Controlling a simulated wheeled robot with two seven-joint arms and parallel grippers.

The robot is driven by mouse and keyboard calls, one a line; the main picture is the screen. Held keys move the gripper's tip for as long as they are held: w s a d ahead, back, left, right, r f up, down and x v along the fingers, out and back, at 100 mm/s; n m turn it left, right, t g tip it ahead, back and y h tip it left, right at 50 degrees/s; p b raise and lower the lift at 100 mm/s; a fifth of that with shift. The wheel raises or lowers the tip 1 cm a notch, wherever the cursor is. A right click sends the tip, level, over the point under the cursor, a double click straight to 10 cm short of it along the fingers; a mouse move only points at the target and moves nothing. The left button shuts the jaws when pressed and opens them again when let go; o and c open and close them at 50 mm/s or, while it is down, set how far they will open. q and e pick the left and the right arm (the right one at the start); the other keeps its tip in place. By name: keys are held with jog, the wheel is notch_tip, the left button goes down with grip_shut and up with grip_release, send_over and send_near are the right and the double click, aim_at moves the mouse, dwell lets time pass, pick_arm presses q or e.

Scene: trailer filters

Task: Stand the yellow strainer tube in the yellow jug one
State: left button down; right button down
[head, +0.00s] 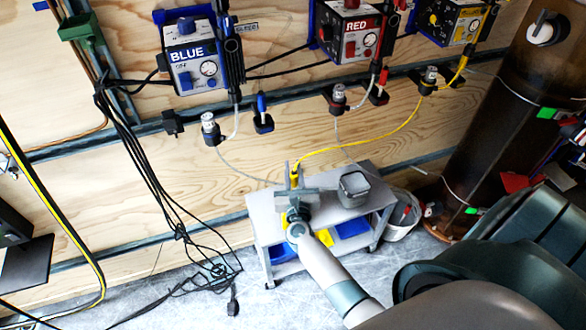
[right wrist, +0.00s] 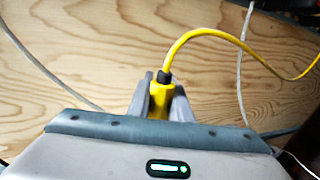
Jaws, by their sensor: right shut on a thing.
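My right gripper (head: 294,172) reaches over the small grey cart and is shut on the yellow strainer tube (head: 294,181). In the right wrist view the tube (right wrist: 159,98) stands between the two grey fingers of the gripper (right wrist: 163,88), its dark collar and yellow hose (right wrist: 202,33) above. The hose runs up to the yellow box (head: 451,20) on the wall. The tube's lower end is hidden by my gripper. A yellow thing (head: 326,238) shows low by the cart, partly behind my arm; I cannot tell whether it is the yellow jug. My left gripper is not in view.
A grey container (head: 354,188) stands on the cart top (head: 262,213), right of my gripper. Blue things (head: 352,229) sit on the cart's lower level. A whitish bucket (head: 402,216) stands to its right. Black cables (head: 172,230) hang and lie at left. Blue and red boxes hang on the plywood wall.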

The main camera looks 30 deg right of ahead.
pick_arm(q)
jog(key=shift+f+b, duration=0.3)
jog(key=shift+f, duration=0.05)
pick_arm(e)
jog(key=shift+f, duration=0.35)
jog(key=c, duration=1.5)
grip_release()
jog(key=shift+c, duration=0.2)
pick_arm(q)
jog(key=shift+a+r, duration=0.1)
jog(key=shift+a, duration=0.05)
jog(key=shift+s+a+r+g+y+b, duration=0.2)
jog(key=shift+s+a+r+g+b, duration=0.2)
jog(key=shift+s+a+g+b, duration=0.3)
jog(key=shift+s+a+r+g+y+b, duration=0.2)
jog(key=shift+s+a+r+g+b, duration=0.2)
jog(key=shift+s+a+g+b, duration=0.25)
pick_arm(e)
jog(key=v, duration=1.7)
jog(key=shift+a, duration=0.2)
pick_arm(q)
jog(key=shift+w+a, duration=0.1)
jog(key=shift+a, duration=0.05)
pick_arm(e)
jog(key=shift+s, duration=0.1)
